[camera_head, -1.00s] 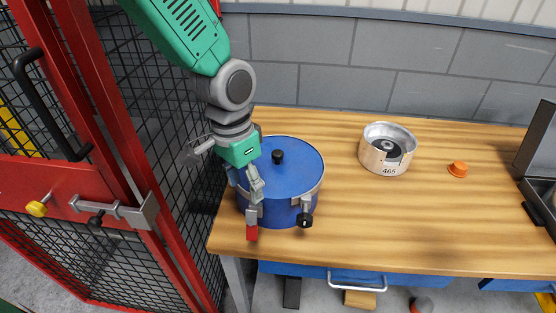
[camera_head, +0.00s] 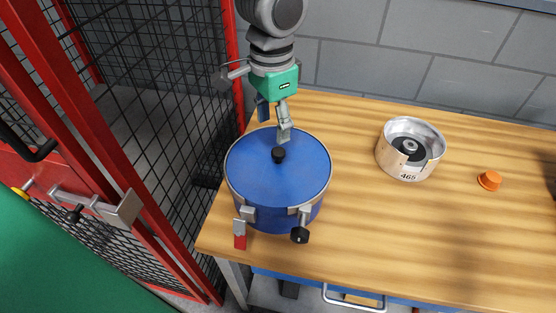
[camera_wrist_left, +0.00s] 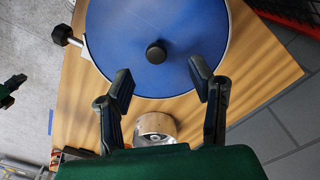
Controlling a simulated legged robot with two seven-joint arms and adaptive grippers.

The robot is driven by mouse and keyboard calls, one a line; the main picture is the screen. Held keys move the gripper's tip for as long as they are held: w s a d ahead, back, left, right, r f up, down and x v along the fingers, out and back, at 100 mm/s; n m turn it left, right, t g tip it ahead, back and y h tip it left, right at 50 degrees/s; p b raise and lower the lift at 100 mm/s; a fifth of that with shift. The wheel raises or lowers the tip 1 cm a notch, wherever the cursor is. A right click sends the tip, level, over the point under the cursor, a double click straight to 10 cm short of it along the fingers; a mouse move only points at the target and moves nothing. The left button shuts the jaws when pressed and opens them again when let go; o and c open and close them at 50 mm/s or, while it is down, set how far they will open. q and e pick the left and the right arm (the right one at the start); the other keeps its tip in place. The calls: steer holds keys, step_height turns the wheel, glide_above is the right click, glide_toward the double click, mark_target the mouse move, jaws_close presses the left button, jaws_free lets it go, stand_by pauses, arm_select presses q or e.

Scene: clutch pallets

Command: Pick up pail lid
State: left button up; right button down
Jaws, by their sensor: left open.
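The blue pail lid (camera_head: 255,178), round with a black knob (camera_head: 278,154) in its middle, sits on the blue pail (camera_head: 275,222) near the left end of the bench. My left gripper (camera_head: 274,124) is open and empty at the lid's far edge, behind the knob. In the left wrist view, the lid (camera_wrist_left: 135,25) fills the top, and the two fingers of the left gripper (camera_wrist_left: 162,80) stand apart on either side of the knob's line. The knob (camera_wrist_left: 156,52) lies just beyond the fingertips, not between them. My right gripper is not in view.
A silver numbered pot (camera_head: 408,160) and an orange cap (camera_head: 489,181) stand to the right on the wooden bench (camera_head: 400,240). A red-framed mesh cage (camera_head: 150,130) borders the left. A black-knobbed latch (camera_head: 300,235) and a red-tipped latch (camera_head: 240,238) project at the pail's front.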

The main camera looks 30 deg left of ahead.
mark_target(279, 151)
arm_select(q)
steer(key=f, duration=0.3)
steer(key=shift+w+d, duration=0.3)
steer(key=shift+d, duration=0.05)
steer(key=f, duration=0.4)
steer(key=shift+s+d+f, duration=0.1)
steer(key=shift+s+d, duration=0.05)
steer(key=shift+s, duration=0.05)
steer(key=shift+w+f, duration=0.15)
steer(key=shift+f, duration=0.45)
steer(key=shift+d+r, duration=0.1)
steer(key=shift+r, duration=0.05)
jaws_close()
